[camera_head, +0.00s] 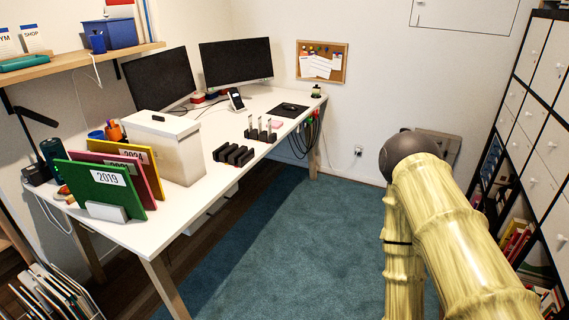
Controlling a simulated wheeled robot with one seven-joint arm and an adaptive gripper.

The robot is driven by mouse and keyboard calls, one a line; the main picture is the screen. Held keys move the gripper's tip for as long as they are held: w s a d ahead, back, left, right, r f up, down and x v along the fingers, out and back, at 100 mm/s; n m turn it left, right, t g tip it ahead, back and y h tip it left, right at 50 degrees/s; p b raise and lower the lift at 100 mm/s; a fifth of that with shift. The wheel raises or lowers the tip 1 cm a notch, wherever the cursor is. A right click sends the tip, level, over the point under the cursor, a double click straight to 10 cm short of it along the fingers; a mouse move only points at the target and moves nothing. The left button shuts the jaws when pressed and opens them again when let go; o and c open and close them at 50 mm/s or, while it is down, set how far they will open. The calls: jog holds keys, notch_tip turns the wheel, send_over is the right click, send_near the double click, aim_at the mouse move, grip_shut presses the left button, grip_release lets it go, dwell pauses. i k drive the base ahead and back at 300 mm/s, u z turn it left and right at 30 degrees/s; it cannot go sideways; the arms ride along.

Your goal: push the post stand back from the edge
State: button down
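No stand is labelled as the post stand. A black slotted stand (234,155) sits close to the front edge of the white desk (190,215). Behind it, nearer the monitors, a second dark holder (260,134) with several upright pale pieces also stands by the front edge. At the desk's near left end, a white file holder (106,212) carries upright green, red and yellow folders. I cannot tell which of these is the post stand. My arm rises at the right, away from the desk, with its dark joint in view. My gripper is not in view.
A white box (165,146) stands left of the slotted stand. A mouse (289,107) on a black pad and a phone (236,100) lie farther back. Cables (306,133) hang from the desk's far front edge. The blue carpet (290,240) is clear; drawer cabinets (545,100) line the right.

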aim_at(226, 154)
jog(key=u, duration=0.15)
jog(key=k, duration=0.2)
jog(key=z, duration=1.2)
jog(key=i, duration=1.4)
jog(key=u, duration=0.75)
jog(key=i, duration=0.85)
jog(key=u, duration=1.35)
jog(key=i, duration=0.45)
jog(key=u, duration=0.4)
